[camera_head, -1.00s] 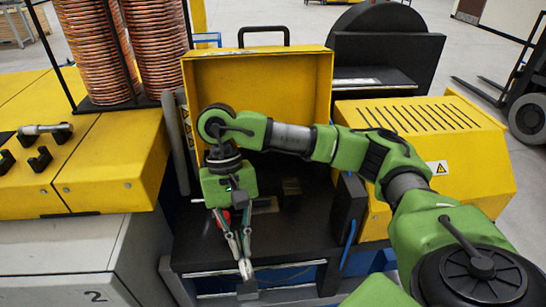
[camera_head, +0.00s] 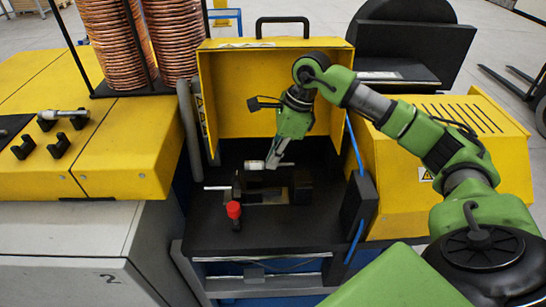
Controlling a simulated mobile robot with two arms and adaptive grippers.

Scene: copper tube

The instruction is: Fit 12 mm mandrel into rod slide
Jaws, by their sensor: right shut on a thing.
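My right gripper (camera_head: 274,158) hangs inside the yellow-walled machine bay, pointing down. It is shut on a short silver mandrel (camera_head: 256,165), which lies roughly level across the picture. The mandrel is above and a little behind a dark slide fixture (camera_head: 299,188), apparently the rod slide. A thin pale rod (camera_head: 216,188) sticks out to the left of the fixture. A red knob (camera_head: 233,210) stands at its front left. Whether the mandrel touches the fixture cannot be told. My left gripper is not in view.
Another silver mandrel (camera_head: 63,114) rests on black holders on the yellow bench at left, with an empty holder (camera_head: 24,147) in front. A yellow cover (camera_head: 227,70) stands behind the bay. A dark upright block (camera_head: 357,207) and yellow housing (camera_head: 440,125) bound the right.

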